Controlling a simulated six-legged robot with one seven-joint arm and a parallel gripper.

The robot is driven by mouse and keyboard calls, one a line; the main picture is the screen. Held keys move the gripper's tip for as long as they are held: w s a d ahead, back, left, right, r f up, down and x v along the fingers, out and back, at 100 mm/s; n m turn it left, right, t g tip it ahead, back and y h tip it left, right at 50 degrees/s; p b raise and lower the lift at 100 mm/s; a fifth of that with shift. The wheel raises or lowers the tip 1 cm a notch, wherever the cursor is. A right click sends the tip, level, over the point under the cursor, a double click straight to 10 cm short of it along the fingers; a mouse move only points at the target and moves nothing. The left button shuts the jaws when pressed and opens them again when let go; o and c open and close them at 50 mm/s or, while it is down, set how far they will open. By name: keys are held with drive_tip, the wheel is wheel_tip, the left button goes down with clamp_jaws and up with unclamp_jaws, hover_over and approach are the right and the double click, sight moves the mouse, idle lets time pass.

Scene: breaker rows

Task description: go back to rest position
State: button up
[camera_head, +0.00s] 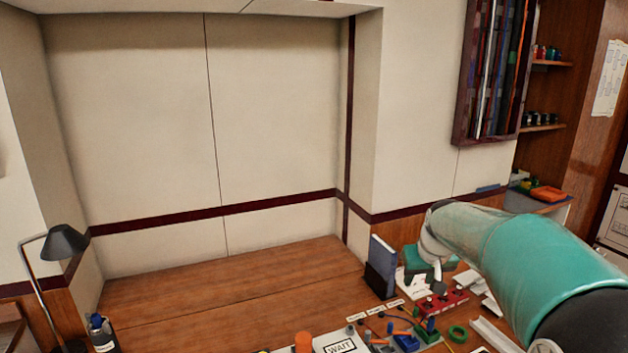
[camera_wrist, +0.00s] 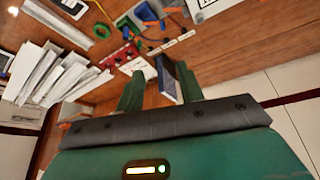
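My gripper (camera_head: 432,284) hangs over the right part of the wooden desk in the head view, above a red block (camera_head: 449,304). In the wrist view its two green fingers (camera_wrist: 160,88) stand apart. A blue upright book or binder in a dark holder (camera_wrist: 167,80) shows between and beyond them, and I see no grasp on it. The breaker pieces lie in front: a blue one (camera_head: 405,342), a green one (camera_head: 428,331) and a white panel marked WAIT (camera_head: 340,347). The red block also shows in the wrist view (camera_wrist: 121,56).
A blue binder in a black holder (camera_head: 381,268) stands left of my gripper. White papers or strips (camera_wrist: 60,78) lie nearby, with a green ring (camera_head: 458,333). A black lamp (camera_head: 66,242) stands at far left. The desk's middle is clear.

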drive_tip(key=s+a+r, duration=0.2)
drive_tip(key=s+a, duration=0.1)
drive_tip(key=s, duration=0.5)
drive_tip(key=s+a+r, duration=0.3)
drive_tip(key=s, duration=0.5)
drive_tip(key=s+a+f, duration=0.1)
drive_tip(key=s, duration=0.6)
drive_tip(key=s+a+f, duration=0.1)
drive_tip(key=s+f, duration=0.1)
drive_tip(key=s, duration=0.5)
drive_tip(key=shift+s+a+f+m+t, duration=0.25)
drive_tip(key=shift+s+a+m+t, duration=0.05)
drive_tip(key=shift+s+t, duration=0.1)
